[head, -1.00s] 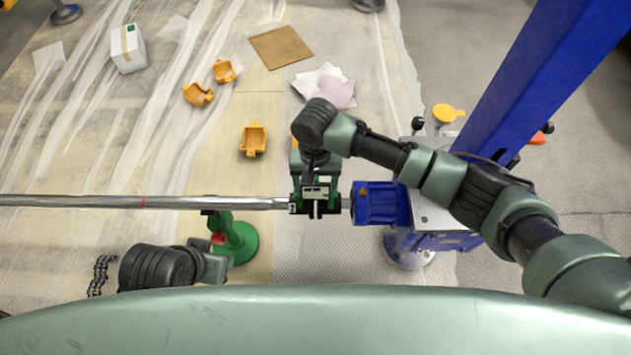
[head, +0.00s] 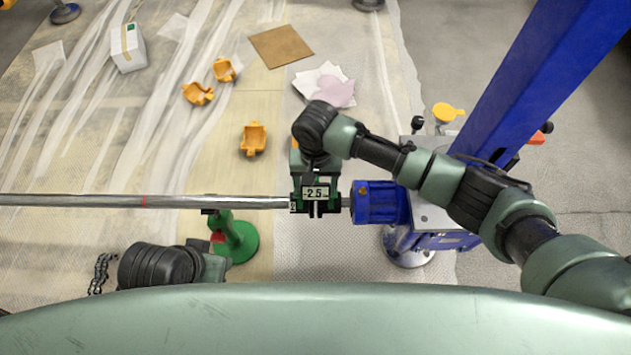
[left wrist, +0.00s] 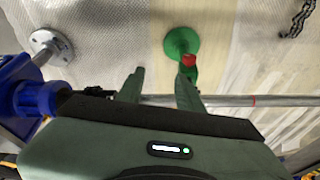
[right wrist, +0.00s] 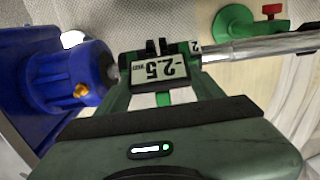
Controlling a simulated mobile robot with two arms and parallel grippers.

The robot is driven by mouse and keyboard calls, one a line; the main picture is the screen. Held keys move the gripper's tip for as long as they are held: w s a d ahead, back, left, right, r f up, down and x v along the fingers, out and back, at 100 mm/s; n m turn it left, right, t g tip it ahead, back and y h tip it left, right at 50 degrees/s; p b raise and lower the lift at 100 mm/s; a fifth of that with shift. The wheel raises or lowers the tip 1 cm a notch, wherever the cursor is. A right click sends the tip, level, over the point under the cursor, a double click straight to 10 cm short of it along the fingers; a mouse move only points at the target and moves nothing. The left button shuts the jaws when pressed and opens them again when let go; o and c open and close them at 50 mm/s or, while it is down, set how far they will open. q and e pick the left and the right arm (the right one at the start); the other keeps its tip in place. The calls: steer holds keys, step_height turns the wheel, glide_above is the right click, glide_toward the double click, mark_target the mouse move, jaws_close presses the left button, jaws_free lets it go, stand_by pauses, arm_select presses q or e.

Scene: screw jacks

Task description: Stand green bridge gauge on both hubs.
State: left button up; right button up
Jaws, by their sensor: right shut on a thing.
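The green bridge gauge (head: 316,192) is in my right gripper (right wrist: 163,92), which is shut on it. The gauge sits over the gap between the end of the long silver shaft (head: 240,202) and the blue motor (head: 376,203). The hubs are mostly hidden by it, and I cannot tell whether both its feet touch. My left gripper (left wrist: 160,85) is open and empty, on the near side of the shaft.
A green stand (head: 238,242) with a red knob is under the shaft. A blue column (head: 545,75) rises at the right. Orange shells (head: 253,139), a brown board (head: 280,46) and a white box (head: 127,48) lie on the floor beyond.

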steer(key=o, duration=1.9)
steer(key=shift+f, duration=0.1)
steer(key=shift+c, duration=0.2)
steer(key=shift+r, duration=0.35)
step_height(320, 180, up, 3)
steer(key=shift+p, duration=0.8)
step_height(320, 180, up, 3)
steer(key=shift+r+p, duration=0.2)
steer(key=shift+p, duration=0.3)
arm_select(q)
steer(key=shift+x, duration=1.55)
arm_select(e)
steer(key=shift+r, duration=0.35)
arm_select(q)
steer(key=shift+w+d, duration=0.1)
